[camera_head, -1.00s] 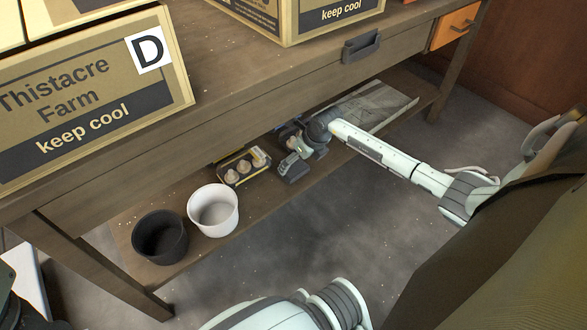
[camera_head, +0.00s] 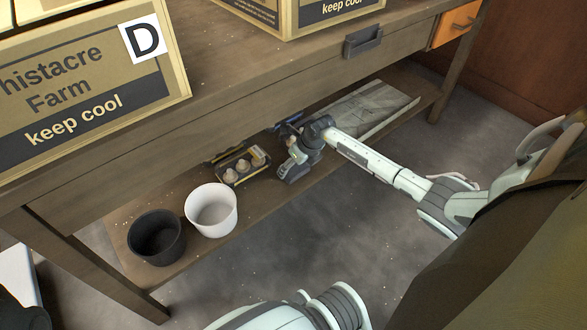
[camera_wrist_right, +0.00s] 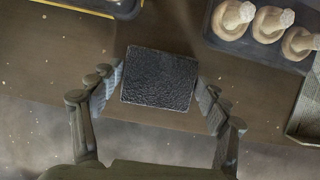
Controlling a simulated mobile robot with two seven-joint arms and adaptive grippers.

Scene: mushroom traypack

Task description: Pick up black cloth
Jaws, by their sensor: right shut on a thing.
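The black cloth (camera_wrist_right: 158,80) shows in the right wrist view as a dark, textured, nearly square piece above the brown wooden shelf. My right gripper (camera_wrist_right: 162,93) has one finger at each side of the cloth and is shut on it. In the head view my right gripper (camera_head: 290,168) is at the lower shelf, just right of a mushroom tray. I cannot make out the cloth clearly there. My left gripper is not in view.
The lower shelf holds a black pot (camera_head: 157,238), a white pot (camera_head: 211,211), the mushroom tray (camera_head: 228,184) and a grey crate (camera_head: 375,105). The tabletop above, with farm boxes (camera_head: 95,85), overhangs the shelf.

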